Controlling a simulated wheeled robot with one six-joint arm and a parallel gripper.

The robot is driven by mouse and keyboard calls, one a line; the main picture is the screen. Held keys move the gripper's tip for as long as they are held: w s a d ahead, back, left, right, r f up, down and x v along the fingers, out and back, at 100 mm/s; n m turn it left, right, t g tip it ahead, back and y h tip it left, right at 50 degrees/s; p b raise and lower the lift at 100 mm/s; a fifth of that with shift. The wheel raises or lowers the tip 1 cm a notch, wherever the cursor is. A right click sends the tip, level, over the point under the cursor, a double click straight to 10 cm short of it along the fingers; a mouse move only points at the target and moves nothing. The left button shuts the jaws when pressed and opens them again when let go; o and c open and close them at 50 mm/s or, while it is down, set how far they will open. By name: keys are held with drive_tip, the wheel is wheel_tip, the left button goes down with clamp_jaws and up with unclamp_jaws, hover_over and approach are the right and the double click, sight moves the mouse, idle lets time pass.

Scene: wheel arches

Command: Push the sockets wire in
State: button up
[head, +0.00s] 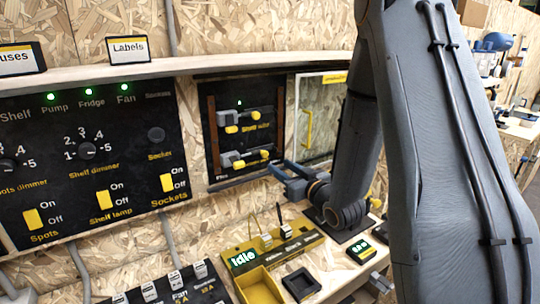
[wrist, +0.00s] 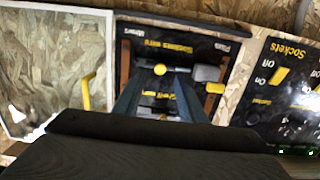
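The sockets wire (wrist: 207,73) is a grey plug with a yellow tab and a yellow round end (wrist: 160,69), beside its upside-down label in the wrist view. In the head view it appears to be the lower of two wires (head: 228,158) on the black panel. My gripper (head: 279,169) is at the panel's lower right, its blue fingers pointing at it. In the wrist view the fingers (wrist: 158,78) are apart, with the yellow round end showing between their tips. I cannot tell whether they touch it.
A second wire (head: 225,117) sits above on the same panel (head: 205,90). A clear door with a yellow handle (head: 308,127) is to the right. A switch board (head: 120,140) is to the left. A yellow tester reading "Idle" (head: 262,284) stands on the bench below.

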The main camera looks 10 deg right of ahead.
sight(266, 154)
drive_tip(key=shift+r+p+x, duration=0.2)
drive_tip(key=shift+p+x, duration=0.5)
drive_tip(key=shift+x, duration=1.2)
drive_tip(key=shift+r+p+x, duration=0.2)
drive_tip(key=shift+p+x, duration=0.45)
drive_tip(key=shift+x, duration=1.3)
drive_tip(key=shift+a, duration=0.1)
clamp_jaws()
